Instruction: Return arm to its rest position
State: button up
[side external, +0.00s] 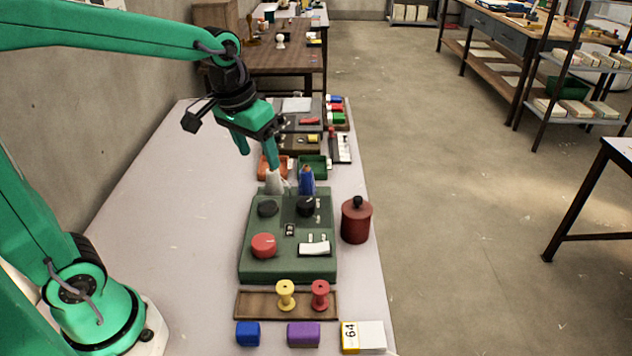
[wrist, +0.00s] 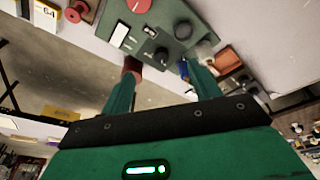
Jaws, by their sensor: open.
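No cloth is clearly recognisable. My arm reaches in from the left, its elbow raised.
A green panel (side external: 258,272) with knobs lies nearer the camera. A dark red canister (side external: 356,222) stands at its right. Yellow (side external: 285,295) and red spools (side external: 320,295) stand on a wooden strip. Orange (side external: 272,168) and green trays (side external: 313,167) lie beyond. The table's left side is clear.

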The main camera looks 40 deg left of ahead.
jog(key=s+r+m+t, duration=0.1)
jog(key=s+t, duration=0.1)
jog(key=s, duration=1)
jog(key=shift+s+a+t, duration=0.15)
jog(key=shift+s+t, duration=0.15)
jog(key=shift+t, duration=0.1)
dwell(0.6)
